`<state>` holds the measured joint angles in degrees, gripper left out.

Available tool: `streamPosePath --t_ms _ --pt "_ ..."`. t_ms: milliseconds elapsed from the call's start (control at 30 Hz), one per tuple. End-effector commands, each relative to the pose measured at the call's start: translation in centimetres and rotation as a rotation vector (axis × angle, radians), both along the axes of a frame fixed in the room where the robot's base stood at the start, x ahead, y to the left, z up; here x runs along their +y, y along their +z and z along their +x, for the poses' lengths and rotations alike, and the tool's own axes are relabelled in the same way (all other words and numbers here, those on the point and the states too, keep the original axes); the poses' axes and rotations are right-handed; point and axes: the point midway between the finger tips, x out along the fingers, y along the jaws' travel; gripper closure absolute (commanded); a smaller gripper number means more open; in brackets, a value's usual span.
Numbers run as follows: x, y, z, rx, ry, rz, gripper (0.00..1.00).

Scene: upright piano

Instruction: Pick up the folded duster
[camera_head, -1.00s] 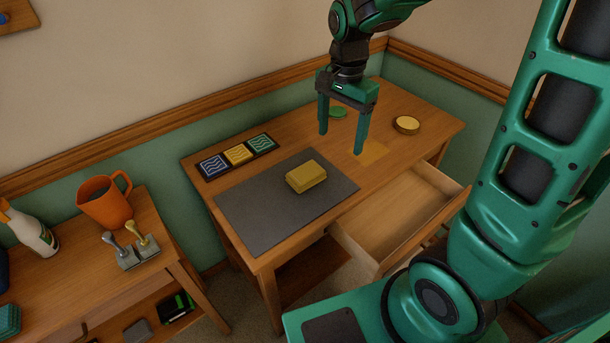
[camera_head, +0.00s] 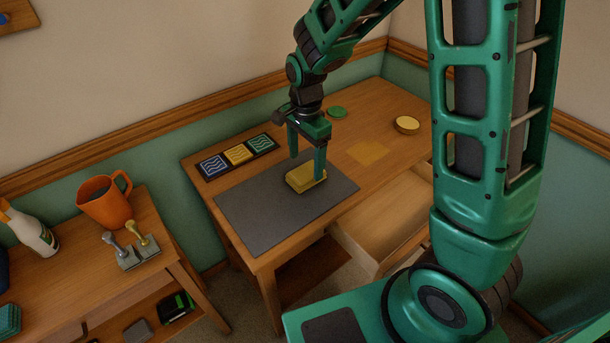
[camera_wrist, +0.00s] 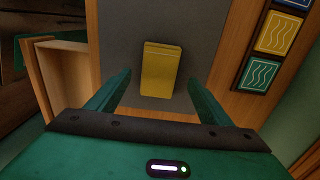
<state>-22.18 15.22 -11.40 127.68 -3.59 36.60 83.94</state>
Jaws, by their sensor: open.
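The folded duster (camera_head: 304,179) is a small yellow block lying on the dark grey mat (camera_head: 262,217) on the desk. My gripper (camera_head: 306,170) is open and points down over it, with one finger behind the duster and the other at its right end in the head view. In the wrist view, the duster (camera_wrist: 160,70) lies between and just beyond the two spread fingertips (camera_wrist: 158,82), with mat showing on both sides. I cannot tell exactly how far the fingertips are above the mat.
A strip of three patterned tiles (camera_head: 238,155) lies behind the mat. A green disc (camera_head: 337,112) and a round yellow tin (camera_head: 406,125) are at the back right. The desk drawer (camera_head: 385,225) stands open in front. A side table holds an orange mug (camera_head: 105,203).

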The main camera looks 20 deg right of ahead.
Motion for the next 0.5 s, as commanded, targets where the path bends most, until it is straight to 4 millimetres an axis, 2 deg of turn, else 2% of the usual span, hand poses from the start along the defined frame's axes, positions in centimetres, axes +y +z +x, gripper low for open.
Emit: streamPosePath --t_ms 200,500 --pt "-0.2 -3.1 -0.1 0.003 -0.001 -0.002 0.27" --pt "-0.2 -3.8 -0.1 0.001 -0.001 0.0 0.27"
